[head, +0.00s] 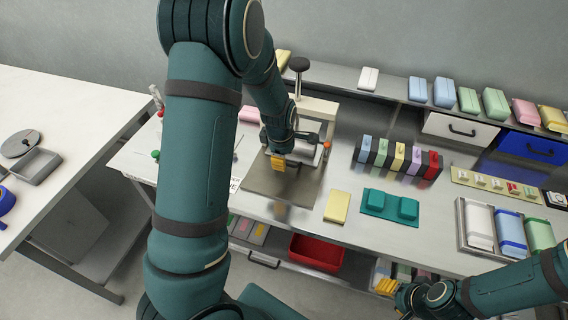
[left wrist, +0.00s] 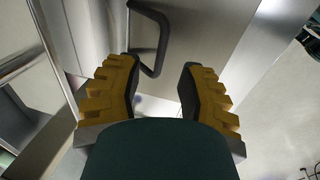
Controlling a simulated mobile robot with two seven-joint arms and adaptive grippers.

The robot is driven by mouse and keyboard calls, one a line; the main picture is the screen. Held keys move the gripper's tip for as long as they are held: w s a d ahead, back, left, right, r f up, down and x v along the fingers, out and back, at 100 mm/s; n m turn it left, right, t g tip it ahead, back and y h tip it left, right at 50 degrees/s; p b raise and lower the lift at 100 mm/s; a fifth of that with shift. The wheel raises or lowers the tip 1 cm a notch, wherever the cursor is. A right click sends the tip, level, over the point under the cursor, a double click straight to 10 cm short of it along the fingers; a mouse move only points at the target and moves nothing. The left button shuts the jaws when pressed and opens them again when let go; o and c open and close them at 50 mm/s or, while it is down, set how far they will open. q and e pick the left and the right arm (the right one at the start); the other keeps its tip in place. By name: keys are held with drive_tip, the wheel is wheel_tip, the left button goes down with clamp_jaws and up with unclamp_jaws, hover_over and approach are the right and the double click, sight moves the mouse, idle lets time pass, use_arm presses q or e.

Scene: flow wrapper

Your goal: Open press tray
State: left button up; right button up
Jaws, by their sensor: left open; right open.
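A press stands near the middle of the bench in the head view, with a flat beige-grey plate (head: 265,183) at its foot and a black knob (head: 299,64) on top. I cannot tell for sure which part is its tray. My left gripper (head: 290,158) is at the press, above the plate, and partly hidden by its own wrist. In the left wrist view its yellow fingers are wide apart and empty. A dark bar handle (left wrist: 163,45) on a grey metal front shows just beyond the fingertips. My right gripper (head: 385,287) is open, low at the bench's front edge.
A yellow block (head: 337,206) and a teal fixture (head: 389,205) lie right of the press. A row of coloured packs (head: 399,157) stands behind them. A red bin (head: 316,252) is below the bench top. A tray of packs (head: 463,232) lies at the right.

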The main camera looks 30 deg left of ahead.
use_arm(q)
drive_tip(key=shift+w+f, duration=0.15)
drive_tip(key=shift+f, duration=0.6)
drive_tip(key=shift+w+f, duration=0.15)
drive_tip(key=shift+f, duration=0.55)
clamp_jaws()
drive_tip(key=shift+s, duration=0.1)
